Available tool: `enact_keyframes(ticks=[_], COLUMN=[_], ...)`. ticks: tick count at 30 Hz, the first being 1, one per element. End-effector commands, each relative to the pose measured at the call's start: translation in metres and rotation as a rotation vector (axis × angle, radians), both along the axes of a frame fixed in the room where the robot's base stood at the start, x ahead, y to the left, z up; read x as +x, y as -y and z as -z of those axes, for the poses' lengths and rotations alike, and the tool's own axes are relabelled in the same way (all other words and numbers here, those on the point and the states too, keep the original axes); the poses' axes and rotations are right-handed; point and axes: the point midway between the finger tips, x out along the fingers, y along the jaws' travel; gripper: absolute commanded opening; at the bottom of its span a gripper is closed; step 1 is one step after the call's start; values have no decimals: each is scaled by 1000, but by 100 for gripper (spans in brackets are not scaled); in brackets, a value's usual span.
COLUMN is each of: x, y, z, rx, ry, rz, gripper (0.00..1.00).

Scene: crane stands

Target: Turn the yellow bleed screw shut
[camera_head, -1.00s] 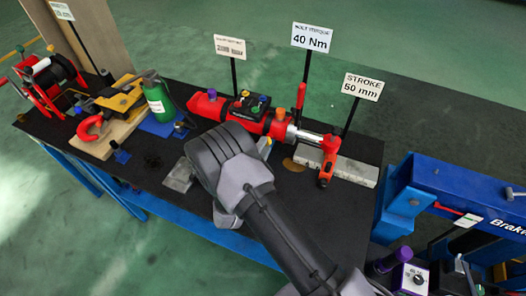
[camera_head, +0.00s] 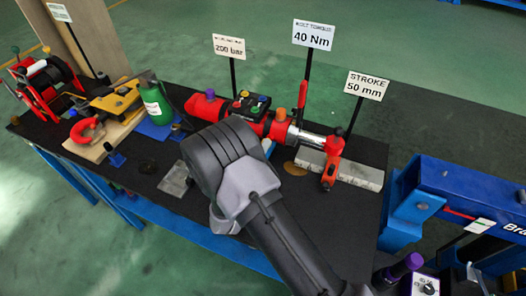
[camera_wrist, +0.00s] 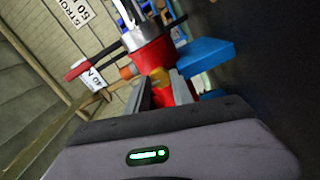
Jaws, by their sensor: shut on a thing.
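The red hydraulic cylinder (camera_head: 207,106) lies on the dark bench, its chrome rod (camera_head: 305,138) pointing right. The yellow bleed screw (camera_wrist: 160,77) shows in the wrist view against the red cylinder body (camera_wrist: 152,55). My gripper (camera_wrist: 162,90) is shut on it, with one grey finger on each side. In the head view my wrist hides the fingertips and the held screw. An orange knob (camera_head: 281,114) stands up from the cylinder close by, and it also shows left of the fingers in the wrist view (camera_wrist: 128,72).
A black block (camera_head: 249,105) with several coloured caps sits on the cylinder. Sign posts stand behind, reading 200 bar (camera_head: 229,46), 40 Nm (camera_head: 313,35) and stroke 50 mm (camera_head: 367,85). A green bottle (camera_head: 156,104) is at left. A blue frame (camera_head: 440,190) stands at right.

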Motion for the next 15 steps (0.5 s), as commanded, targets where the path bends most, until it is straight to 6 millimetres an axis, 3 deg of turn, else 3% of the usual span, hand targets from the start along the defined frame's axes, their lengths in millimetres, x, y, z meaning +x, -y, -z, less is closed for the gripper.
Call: enact_keyframes(ticks=[13,14,15], x=[0,0,0], y=[0,0,0], z=[0,0,0], rx=[8,8,8], ry=[2,2,2], rz=[0,0,0], gripper=[0,34,42])
